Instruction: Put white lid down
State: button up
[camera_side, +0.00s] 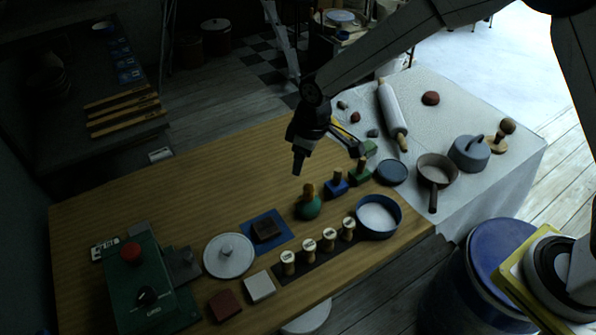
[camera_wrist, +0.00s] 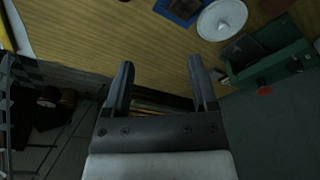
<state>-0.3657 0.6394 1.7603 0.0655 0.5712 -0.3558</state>
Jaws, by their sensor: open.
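The white lid (camera_side: 229,254) is a round disc with a small knob on top. It lies flat on the wooden table, left of a blue square mat (camera_side: 266,231). It also shows in the wrist view (camera_wrist: 222,19) at the top right, near the green machine. My gripper (camera_side: 298,172) is above the table's far part in the side view, well apart from the lid. In the wrist view its two fingers (camera_wrist: 160,80) are spread with nothing between them.
A green machine with a red button (camera_side: 131,252) stands left of the lid. Several wooden stamps (camera_side: 310,247) stand in a row to the right, beside a blue round pan (camera_side: 378,216). A white block (camera_side: 259,287) lies in front. The table's left rear is clear.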

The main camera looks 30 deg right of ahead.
jog(key=s+d+r+m, duration=0.2)
jog(key=s+d+m, duration=0.1)
jog(key=s+d, duration=0.6)
jog(key=s+d+r+m+t+h, duration=0.1)
jog(key=s+d+m, duration=0.3)
jog(key=s+d, duration=0.5)
jog(key=shift+d+r+m, duration=0.15)
jog(key=shift+r+m, duration=0.15)
jog(key=shift+r, duration=0.4)
